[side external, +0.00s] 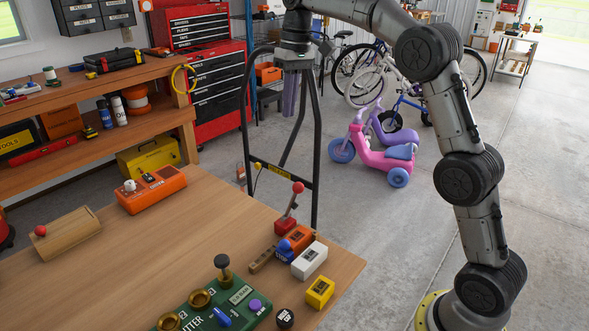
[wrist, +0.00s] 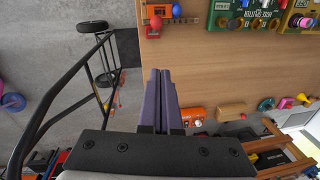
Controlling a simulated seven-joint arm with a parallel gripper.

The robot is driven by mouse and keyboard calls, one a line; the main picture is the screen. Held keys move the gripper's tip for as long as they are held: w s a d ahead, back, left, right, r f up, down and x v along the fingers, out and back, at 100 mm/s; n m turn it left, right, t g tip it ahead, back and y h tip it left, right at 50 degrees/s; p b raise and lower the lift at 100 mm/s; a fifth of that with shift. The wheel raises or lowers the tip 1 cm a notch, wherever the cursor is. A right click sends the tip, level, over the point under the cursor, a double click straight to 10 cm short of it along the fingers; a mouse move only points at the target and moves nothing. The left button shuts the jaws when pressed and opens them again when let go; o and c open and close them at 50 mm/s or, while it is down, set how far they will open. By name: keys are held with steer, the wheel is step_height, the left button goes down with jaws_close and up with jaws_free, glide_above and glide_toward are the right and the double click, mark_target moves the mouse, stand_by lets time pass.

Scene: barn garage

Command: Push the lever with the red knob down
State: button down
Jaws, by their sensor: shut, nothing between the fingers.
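The lever with the red knob (side external: 298,187) stands on a small red base (side external: 285,226) near the far right edge of the wooden table. Its stem leans slightly, with the knob at the top. In the wrist view the red knob (wrist: 155,22) is near the top edge, beyond my fingertips. My gripper (side external: 289,115), with purple fingers, is above and behind the lever in the side view, apart from it. In the wrist view my gripper (wrist: 160,72) has its fingers together, with nothing between them.
An orange box with a blue knob (side external: 296,238), a white block (side external: 309,260) and a yellow block (side external: 320,292) sit close to the lever. A green panel (side external: 240,294) with knobs is nearer. A black hand-truck frame (side external: 317,160) stands behind the table edge. The table's middle is clear.

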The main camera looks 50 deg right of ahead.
steer(key=f, duration=0.2)
steer(key=d+f, duration=0.1)
steer(key=shift+w+d+g, duration=0.1)
steer(key=shift+w+g, duration=0.2)
steer(key=shift+w, duration=0.1)
steer(key=shift+f, duration=0.1)
steer(key=s+a+f, duration=0.2)
steer(key=s+f, duration=0.1)
steer(key=f, duration=0.9)
steer(key=shift+a+f, duration=0.15)
steer(key=shift+f, duration=0.1)
steer(key=shift+s, duration=0.15)
